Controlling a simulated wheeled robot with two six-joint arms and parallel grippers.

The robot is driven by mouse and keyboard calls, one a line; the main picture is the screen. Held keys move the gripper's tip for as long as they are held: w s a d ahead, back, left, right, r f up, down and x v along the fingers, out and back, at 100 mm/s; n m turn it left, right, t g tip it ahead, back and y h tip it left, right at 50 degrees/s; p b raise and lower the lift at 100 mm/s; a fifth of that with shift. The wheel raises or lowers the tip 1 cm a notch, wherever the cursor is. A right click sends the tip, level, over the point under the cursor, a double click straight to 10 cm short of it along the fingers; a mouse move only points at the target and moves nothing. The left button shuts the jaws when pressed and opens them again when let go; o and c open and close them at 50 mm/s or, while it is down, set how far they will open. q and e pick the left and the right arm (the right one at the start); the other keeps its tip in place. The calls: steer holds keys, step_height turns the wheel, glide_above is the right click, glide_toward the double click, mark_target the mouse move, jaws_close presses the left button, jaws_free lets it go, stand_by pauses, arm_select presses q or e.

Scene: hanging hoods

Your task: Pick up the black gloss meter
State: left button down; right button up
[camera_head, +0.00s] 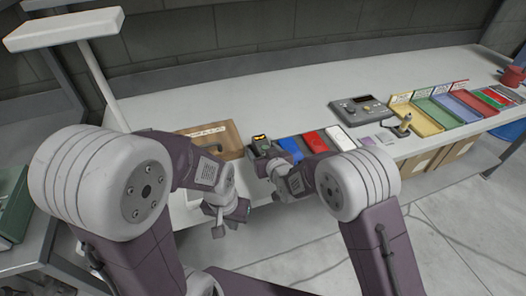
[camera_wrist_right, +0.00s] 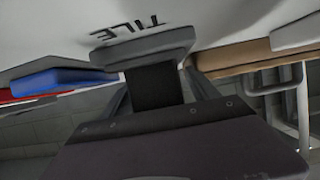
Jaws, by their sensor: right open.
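The black gloss meter (camera_head: 261,144), a small dark block with a lit yellowish display, stands at the front edge of the white table. My right gripper (camera_head: 266,172) is open right at its near side. In the right wrist view, the dark block (camera_wrist_right: 146,46) fills the space ahead of the gripper, between the two finger bars; contact cannot be made out. My left gripper (camera_head: 226,212) hangs lower, in front of the table edge, away from the meter; its jaw opening is unclear.
A wooden tray (camera_head: 216,134) lies left of the meter. Blue (camera_head: 290,147), red (camera_head: 315,142) and white (camera_head: 341,138) tiles lie to its right. A grey control box (camera_head: 360,110) and coloured trays (camera_head: 422,115) stand farther right. The table behind the meter is clear.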

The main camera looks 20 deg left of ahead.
mark_target(261, 135)
jaws_close()
steer(key=shift+r, duration=0.1)
steer(key=shift+r, duration=0.1)
steer(key=shift+r, duration=0.35)
steer(key=r, duration=0.2)
steer(key=d+r, duration=0.1)
steer(key=r, duration=0.1)
steer(key=shift+w, duration=0.25)
steer(key=w+d+r+p, duration=0.2)
steer(key=d+r, duration=0.4)
steer(key=d, duration=0.4)
steer(key=shift+w, duration=0.65)
